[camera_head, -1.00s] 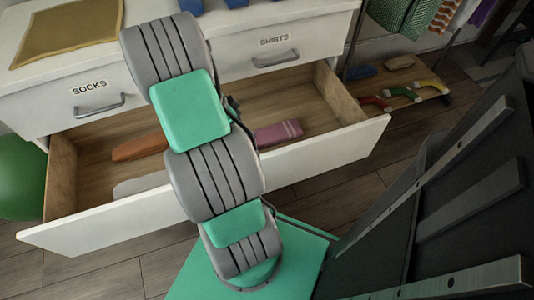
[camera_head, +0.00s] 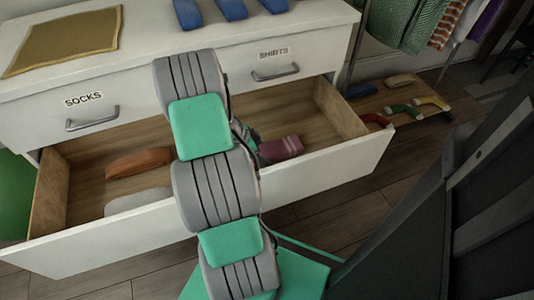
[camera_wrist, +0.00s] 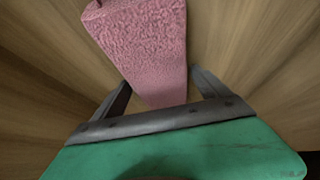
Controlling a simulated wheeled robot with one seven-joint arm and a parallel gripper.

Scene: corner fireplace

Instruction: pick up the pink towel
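The pink towel (camera_head: 281,148) is a rolled or folded bundle lying in the open lower drawer (camera_head: 330,170), toward its right part. In the wrist view the towel (camera_wrist: 145,45) fills the upper middle, with its near end between the fingers. My gripper (camera_wrist: 163,85) is open, one finger on each side of the towel's near end, with a gap visible on the right. I cannot tell whether either finger touches it. In the head view my arm hides most of the gripper, which is beside the towel's left end.
An orange bundle (camera_head: 138,162) and a grey one (camera_head: 138,200) lie in the drawer's left part. The drawer walls surround the towel. Closed drawers labelled socks (camera_head: 92,115) and shirts (camera_head: 275,70) sit above. A low wooden board with coloured items (camera_head: 405,108) is at right.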

